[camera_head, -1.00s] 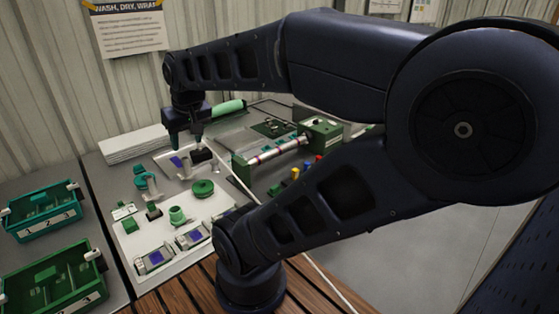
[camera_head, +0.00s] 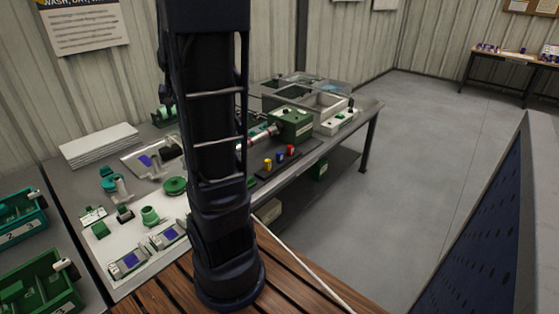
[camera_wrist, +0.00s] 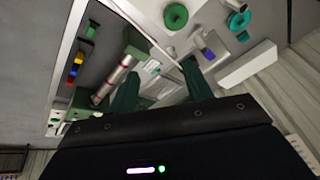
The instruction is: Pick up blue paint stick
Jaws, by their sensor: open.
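The blue paint stick (camera_head: 279,159) stands upright in a dark holder (camera_head: 262,173) on the bench, between a yellow stick (camera_head: 267,164) and a red stick (camera_head: 290,151). In the head view my arm hides the gripper.
A green machine block (camera_head: 291,124) with a roller stands behind the sticks. A white board (camera_head: 125,228) with green and blue parts lies to the left, and green bins (camera_head: 35,290) stand at the far left. The floor right of the bench is clear.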

